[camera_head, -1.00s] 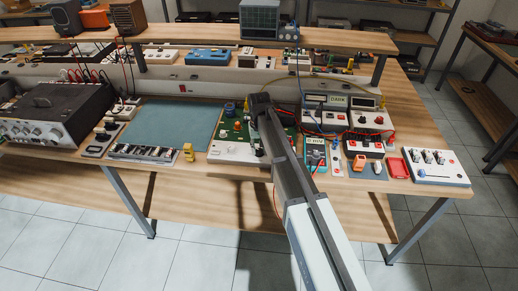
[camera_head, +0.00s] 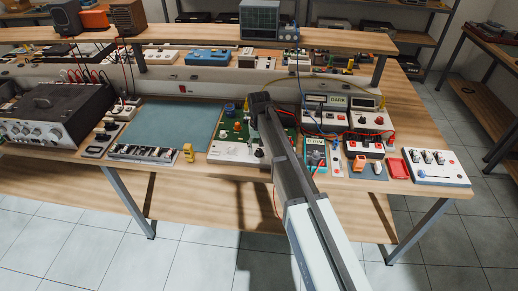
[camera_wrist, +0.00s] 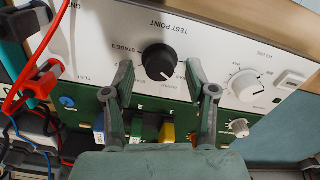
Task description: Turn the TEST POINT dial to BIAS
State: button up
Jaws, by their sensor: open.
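The TEST POINT dial (camera_wrist: 160,62) is a round black knob on a white panel (camera_wrist: 100,30), upside down in the wrist view. A white mark on the knob points to the lower right of the picture. No clear contact shows, and the height above the panel cannot be told. In the head view the white panel (camera_head: 232,153) is at the bench front, with my arm over its right side.
A white volume knob (camera_wrist: 244,85) is right of the gripper in the wrist view, with a smaller knob (camera_wrist: 239,127) below. Red plugs and leads (camera_wrist: 42,83) are at left. A green circuit board (camera_wrist: 85,115) adjoins the panel. A multimeter (camera_head: 315,155) stands right of my arm.

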aim_at(259, 150)
notch_tip(259, 150, up, 12)
jog(key=shift+f, duration=0.25)
dwell(0.5)
